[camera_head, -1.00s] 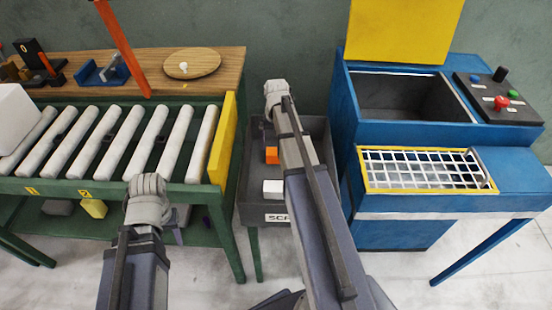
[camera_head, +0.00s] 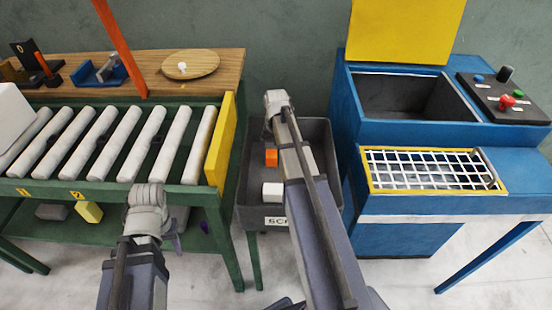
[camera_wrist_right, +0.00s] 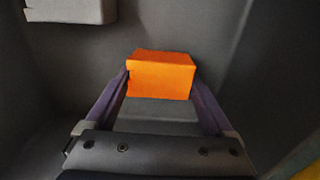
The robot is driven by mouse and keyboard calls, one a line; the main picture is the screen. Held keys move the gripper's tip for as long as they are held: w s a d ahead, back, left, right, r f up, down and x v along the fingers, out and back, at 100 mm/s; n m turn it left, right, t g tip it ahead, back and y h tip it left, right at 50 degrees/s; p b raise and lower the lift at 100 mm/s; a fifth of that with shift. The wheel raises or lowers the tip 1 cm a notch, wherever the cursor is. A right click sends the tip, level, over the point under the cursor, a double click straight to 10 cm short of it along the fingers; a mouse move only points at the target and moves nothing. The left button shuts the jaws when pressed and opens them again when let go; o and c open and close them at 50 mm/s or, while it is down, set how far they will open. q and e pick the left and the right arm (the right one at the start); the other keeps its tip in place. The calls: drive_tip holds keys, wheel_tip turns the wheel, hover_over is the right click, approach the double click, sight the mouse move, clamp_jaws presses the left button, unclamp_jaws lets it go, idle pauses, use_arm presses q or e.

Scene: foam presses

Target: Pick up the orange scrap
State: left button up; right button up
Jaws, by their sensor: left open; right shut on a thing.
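The orange scrap (camera_head: 271,157) is a small block inside the dark grey scrap bin (camera_head: 250,212). In the right wrist view the orange scrap (camera_wrist_right: 162,76) sits between the two purple fingers of my right gripper (camera_wrist_right: 160,82), which is shut on it. In the head view my right arm reaches over the bin and hides its fingers and part of the bin. My left gripper (camera_head: 190,231) is open in front of the roller conveyor, apart from the bin; its fingers show only in part.
A white block (camera_head: 272,189) lies in the bin near its front wall. The green roller conveyor (camera_head: 122,150) with a yellow end plate (camera_head: 222,140) stands left of the bin. The blue press (camera_head: 400,208) with a mesh tray (camera_head: 435,168) stands close on the right.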

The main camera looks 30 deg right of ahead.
sight(276, 153)
drive_tip(key=shift+c, duration=1.3)
drive_tip(key=shift+r, duration=0.1)
wheel_tip(276, 153, up, 10)
drive_tip(key=p, duration=1)
